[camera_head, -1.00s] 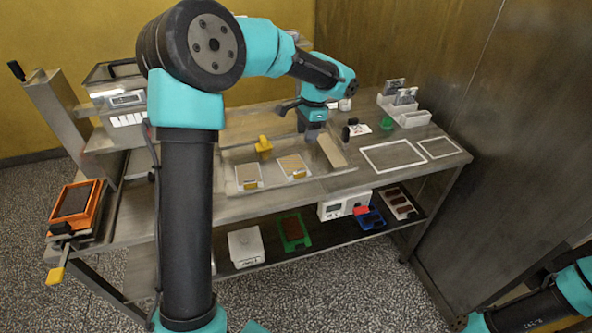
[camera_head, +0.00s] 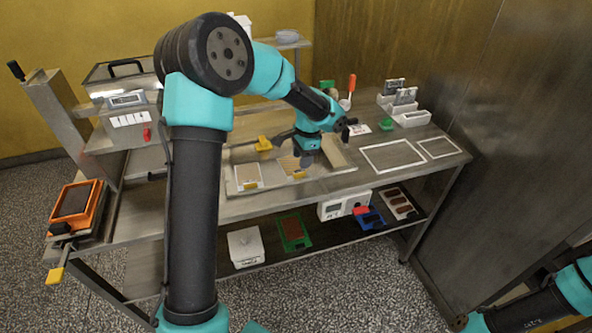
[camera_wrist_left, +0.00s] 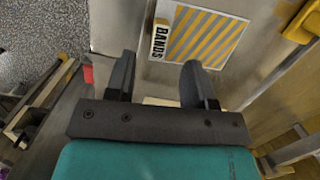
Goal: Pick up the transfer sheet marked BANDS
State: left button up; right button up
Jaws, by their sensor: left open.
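In the head view the striped sheet (camera_head: 289,166) lies on the worktop, partly hidden by my left gripper (camera_head: 305,160). In the left wrist view my left gripper (camera_wrist_left: 160,66) has its fingers apart with nothing between them. The fingertips are near the label end of the sheet; I cannot tell how high above it they are.
A second pale sheet (camera_head: 248,175) lies just left of it. Yellow pieces (camera_head: 263,144) are close by; one also shows at the wrist view's upper right (camera_wrist_left: 302,20). White outlined areas (camera_head: 392,156) on the right are empty. A lower shelf holds a white box (camera_head: 245,247).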

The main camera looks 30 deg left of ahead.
pick_arm(q)
jog(key=f, duration=0.5)
jog(key=shift+s+a, duration=0.15)
jog(key=shift+s, duration=0.1)
grip_shut()
dwell(0.4)
jog(key=shift+r, duration=0.15)
notch_tip(320, 180, up, 2)
jog(key=shift+r, duration=0.1)
jog(key=shift+s+d+r, duration=0.2)
jog(key=shift+s+r, duration=0.1)
jog(key=shift+r, duration=0.3)
jog(key=s+d+r, duration=0.1)
jog(key=s+d, duration=0.7)
jog(key=s, duration=0.5)
jog(key=shift+r, duration=0.15)
